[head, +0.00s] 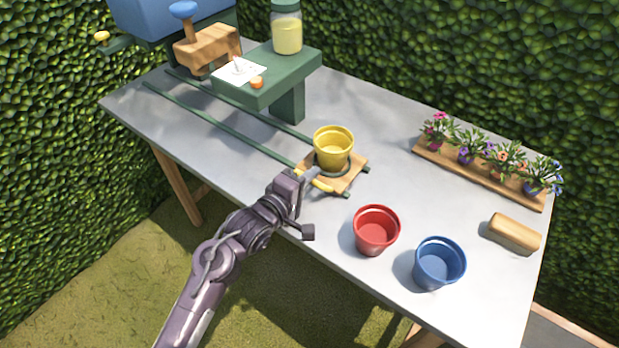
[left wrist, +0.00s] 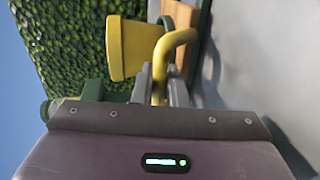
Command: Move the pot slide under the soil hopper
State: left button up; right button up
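The pot slide (head: 348,184) is a small wooden board at the near right end of two green rails (head: 215,121). A yellow pot (head: 333,148) stands upright on it. The slide's yellow handle (head: 321,185) faces my left gripper (head: 309,179). In the left wrist view, the handle (left wrist: 172,46) passes between my left gripper's fingers (left wrist: 160,85), which appear closed around it; the yellow pot (left wrist: 127,48) is just beyond. A blue box (head: 165,15), likely the soil hopper, stands at the far left end of the rails, its top cut off. My right gripper is not in view.
A green stand (head: 285,77) beside the rails carries a jar (head: 287,30) and a white card. A wooden block with a blue knob (head: 207,45) overhangs the rails. Red (head: 376,230) and blue (head: 438,263) pots stand front right. The rails between slide and stand look clear.

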pick_arm(q)
grip_shut()
jog(key=shift+a, duration=0.1)
